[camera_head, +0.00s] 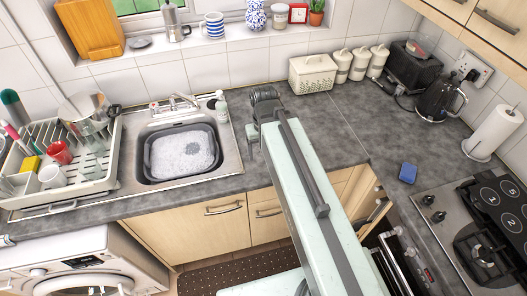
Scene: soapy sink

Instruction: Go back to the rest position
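My arm reaches from the bottom of the view up over the counter. My gripper (252,134) is at its far end, just right of the sink (226,160), above or near the grey worktop. The arm partly hides the gripper, and its fingers are too small and dark to show whether they are open or shut. I see no object clearly held. A dark basin (148,170) of soapy water sits in the sink, left of the gripper.
A dish rack (112,160) with cups stands left of the sink. A blue sponge (408,173) lies on the right worktop near the hob (450,240). Canisters (342,66), a toaster (412,68), a kettle (438,99) and a paper roll (494,132) stand along the back and right.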

